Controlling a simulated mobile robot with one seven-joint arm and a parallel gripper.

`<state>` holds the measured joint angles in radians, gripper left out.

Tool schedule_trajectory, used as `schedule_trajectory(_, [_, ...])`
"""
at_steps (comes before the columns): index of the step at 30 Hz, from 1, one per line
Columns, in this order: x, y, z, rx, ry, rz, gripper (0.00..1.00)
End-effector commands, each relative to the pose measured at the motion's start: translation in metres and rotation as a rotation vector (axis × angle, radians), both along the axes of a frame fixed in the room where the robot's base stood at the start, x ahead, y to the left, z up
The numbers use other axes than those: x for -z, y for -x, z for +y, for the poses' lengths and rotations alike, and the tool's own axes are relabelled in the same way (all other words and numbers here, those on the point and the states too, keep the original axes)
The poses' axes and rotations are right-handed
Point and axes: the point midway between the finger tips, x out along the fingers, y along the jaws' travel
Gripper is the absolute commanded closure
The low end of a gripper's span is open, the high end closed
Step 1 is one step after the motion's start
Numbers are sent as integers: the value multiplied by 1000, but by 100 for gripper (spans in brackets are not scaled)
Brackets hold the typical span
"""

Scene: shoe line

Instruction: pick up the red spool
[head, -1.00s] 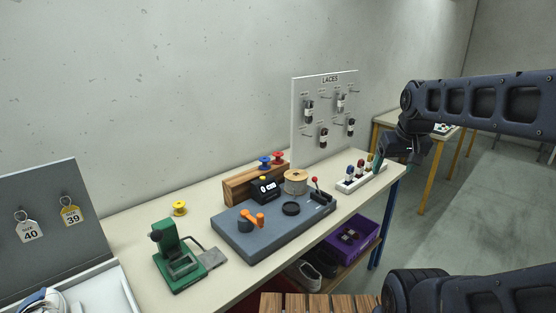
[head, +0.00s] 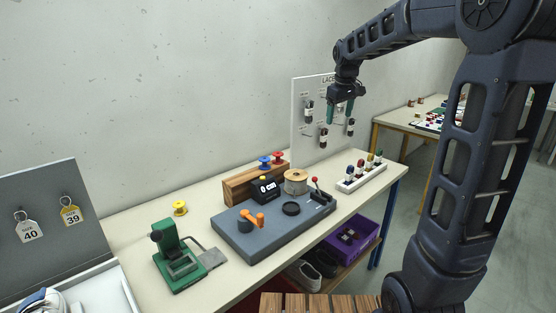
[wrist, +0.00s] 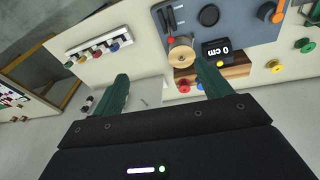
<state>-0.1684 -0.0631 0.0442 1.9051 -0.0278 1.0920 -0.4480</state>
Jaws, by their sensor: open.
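The red spool (head: 277,158) stands at the right end of a wooden block (head: 238,188) at the back of the table, beside a blue spool (head: 264,162). In the wrist view the red spool (wrist: 184,87) shows just left of the right finger, with the blue spool (wrist: 200,86) partly behind that finger. My gripper (head: 340,110) is open and empty, fingers pointing down, high in front of the laces board and to the right of the spool. In the wrist view its two fingers (wrist: 161,72) are spread apart.
A laces board (head: 300,125) stands behind the table. A twine reel (head: 295,183), a grey base (head: 262,243) with a 0 cm display, and a white rack (head: 362,178) stand near. A yellow spool (head: 180,208) and green press (head: 180,262) are left.

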Motion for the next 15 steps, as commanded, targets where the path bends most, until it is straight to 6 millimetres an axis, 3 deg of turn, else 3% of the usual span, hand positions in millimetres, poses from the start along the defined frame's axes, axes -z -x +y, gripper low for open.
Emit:
schedule_trajectory(3, [9, -34, 21, -71, 14, 24, 23])
schedule_trajectory(15, [52, -136, 94, -309, 52, 89, 23])
